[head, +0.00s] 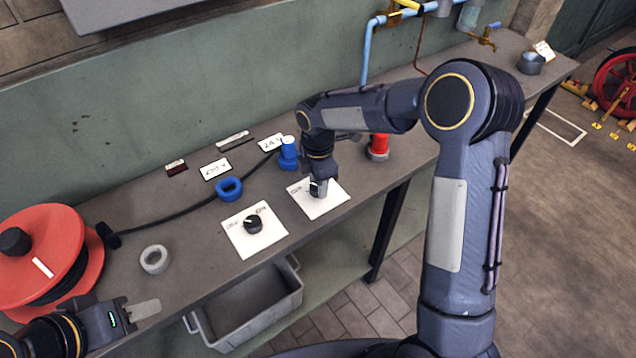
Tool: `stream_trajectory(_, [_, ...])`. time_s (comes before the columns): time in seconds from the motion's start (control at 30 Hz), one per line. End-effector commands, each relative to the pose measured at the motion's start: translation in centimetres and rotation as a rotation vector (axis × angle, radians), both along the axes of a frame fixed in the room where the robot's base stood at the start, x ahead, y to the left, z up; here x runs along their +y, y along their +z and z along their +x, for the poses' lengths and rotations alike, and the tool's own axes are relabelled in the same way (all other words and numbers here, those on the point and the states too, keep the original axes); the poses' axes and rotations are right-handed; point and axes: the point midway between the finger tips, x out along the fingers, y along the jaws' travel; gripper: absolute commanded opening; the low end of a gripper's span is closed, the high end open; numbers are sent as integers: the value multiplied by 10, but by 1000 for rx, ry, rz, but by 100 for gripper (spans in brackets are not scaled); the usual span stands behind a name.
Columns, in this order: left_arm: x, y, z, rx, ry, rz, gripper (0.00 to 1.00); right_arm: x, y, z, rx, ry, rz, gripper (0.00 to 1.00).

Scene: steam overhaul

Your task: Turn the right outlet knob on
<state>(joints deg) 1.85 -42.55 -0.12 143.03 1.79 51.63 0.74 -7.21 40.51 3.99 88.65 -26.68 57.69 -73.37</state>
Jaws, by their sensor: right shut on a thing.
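Two white outlet plates lie on the grey workbench. The left plate (240,236) carries a black knob (253,224) in plain view. The right plate (332,203) is under my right gripper (318,190), which points down from above. The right gripper is shut on the right outlet knob, which is mostly hidden by the fingers, so its turn angle cannot be read. My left gripper (142,310) is at the lower left near the bench's front edge, apart from the plates. Its jaw opening cannot be made out.
A red cable reel (40,250) stands at the left, with a grey ring (155,259) near it. A blue ring (229,188), a blue connector (288,153) and a red connector (379,146) are behind the plates. A grey bin (250,312) sits below the bench (190,215).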

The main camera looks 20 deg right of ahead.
Motion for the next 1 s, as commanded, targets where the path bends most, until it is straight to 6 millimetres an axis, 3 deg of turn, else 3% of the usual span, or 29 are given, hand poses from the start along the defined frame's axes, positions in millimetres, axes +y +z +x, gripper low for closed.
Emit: stream_trajectory(1.0, [0,-25,0,0,0,0,36,1,1,0,-3,-943,1,15])
